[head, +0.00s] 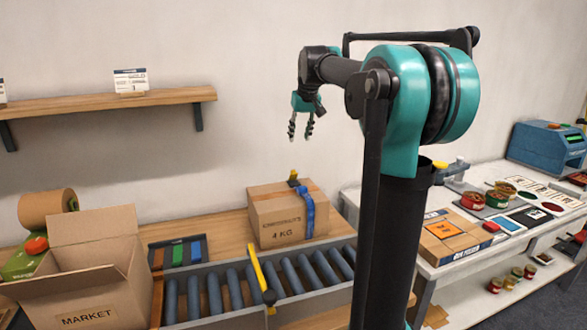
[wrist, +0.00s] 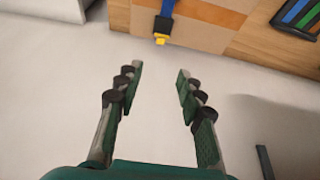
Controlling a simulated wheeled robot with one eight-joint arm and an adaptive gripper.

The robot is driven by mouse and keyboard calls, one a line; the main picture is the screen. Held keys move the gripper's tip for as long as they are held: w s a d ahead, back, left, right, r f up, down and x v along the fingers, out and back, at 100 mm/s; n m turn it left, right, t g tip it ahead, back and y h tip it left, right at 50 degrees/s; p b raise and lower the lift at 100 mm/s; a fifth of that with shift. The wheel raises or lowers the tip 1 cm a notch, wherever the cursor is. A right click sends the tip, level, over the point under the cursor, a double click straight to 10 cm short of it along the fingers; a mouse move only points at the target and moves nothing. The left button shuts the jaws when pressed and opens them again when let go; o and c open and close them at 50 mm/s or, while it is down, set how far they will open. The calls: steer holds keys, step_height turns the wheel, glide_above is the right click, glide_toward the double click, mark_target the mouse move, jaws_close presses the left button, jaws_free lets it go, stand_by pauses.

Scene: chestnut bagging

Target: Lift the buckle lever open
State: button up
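A cardboard box marked 4 KG (head: 278,221) stands on the wooden bench behind the roller conveyor. A blue strap (head: 307,212) runs over its top and down its front. A small yellow and dark buckle piece (head: 293,176) sits at the strap's upper end. In the wrist view the yellow piece (wrist: 160,39) shows at the end of the blue strap (wrist: 167,9), beyond my fingertips. I cannot tell the lever's exact position. My gripper (head: 301,136) is high above the box, apart from it. In the wrist view my gripper (wrist: 159,70) is open and empty.
A yellow bar (head: 257,267) rises over the roller conveyor (head: 235,284). An open MARKET carton (head: 88,285) stands at the left, beside a rack of colored strips (head: 178,262). A wall shelf (head: 105,105) is at upper left. A white table (head: 475,245) with several items is at right.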

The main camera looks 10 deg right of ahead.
mark_target(294, 171)
steer(key=x, duration=1.6)
steer(key=shift+f, duration=0.15)
steer(key=shift+c, duration=0.6)
jaws_close()
